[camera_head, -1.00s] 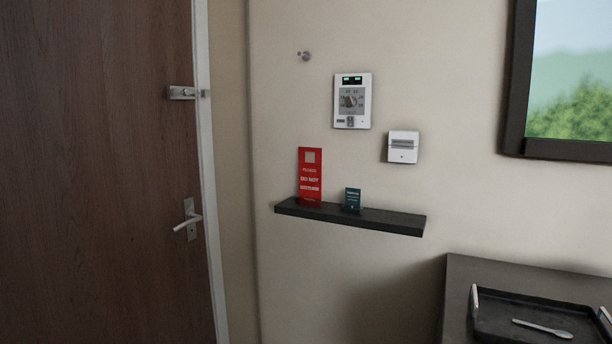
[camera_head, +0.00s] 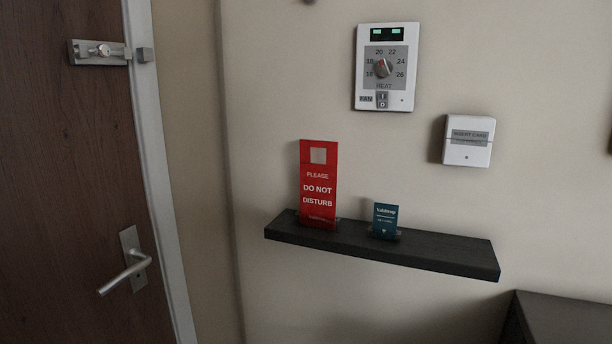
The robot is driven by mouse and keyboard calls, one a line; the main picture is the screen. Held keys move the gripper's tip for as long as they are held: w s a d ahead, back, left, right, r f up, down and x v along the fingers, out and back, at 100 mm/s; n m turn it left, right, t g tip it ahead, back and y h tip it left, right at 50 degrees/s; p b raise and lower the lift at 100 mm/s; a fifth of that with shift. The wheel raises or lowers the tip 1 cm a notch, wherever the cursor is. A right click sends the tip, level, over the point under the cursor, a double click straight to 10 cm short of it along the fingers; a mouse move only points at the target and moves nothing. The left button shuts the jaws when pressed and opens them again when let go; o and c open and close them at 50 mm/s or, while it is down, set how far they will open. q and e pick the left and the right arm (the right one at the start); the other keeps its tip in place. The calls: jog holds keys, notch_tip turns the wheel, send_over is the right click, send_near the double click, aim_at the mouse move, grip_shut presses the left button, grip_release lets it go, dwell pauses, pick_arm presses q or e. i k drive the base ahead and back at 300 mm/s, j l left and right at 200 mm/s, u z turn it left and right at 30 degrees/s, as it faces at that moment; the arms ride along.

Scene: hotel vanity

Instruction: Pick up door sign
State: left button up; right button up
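The door sign (camera_head: 319,188) is a red upright card with a pale square near its top and the words "PLEASE DO NOT DISTURB". It stands on the left part of a dark wall shelf (camera_head: 440,257), close to the wall. Its lower edge rests at a small holder on the shelf. Neither of my grippers shows in the head view.
A small teal card (camera_head: 385,220) stands on the shelf right of the sign. A thermostat (camera_head: 386,98) and a card-slot box (camera_head: 467,151) are on the wall above. A wooden door with a lever handle (camera_head: 128,272) is at left. A dark furniture top (camera_head: 560,318) is at lower right.

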aim_at(319, 182)
jog(key=i+j+z, duration=0.25)
jog(key=i, duration=0.2)
jog(key=i+j+z, duration=0.25)
jog(key=i, duration=0.25)
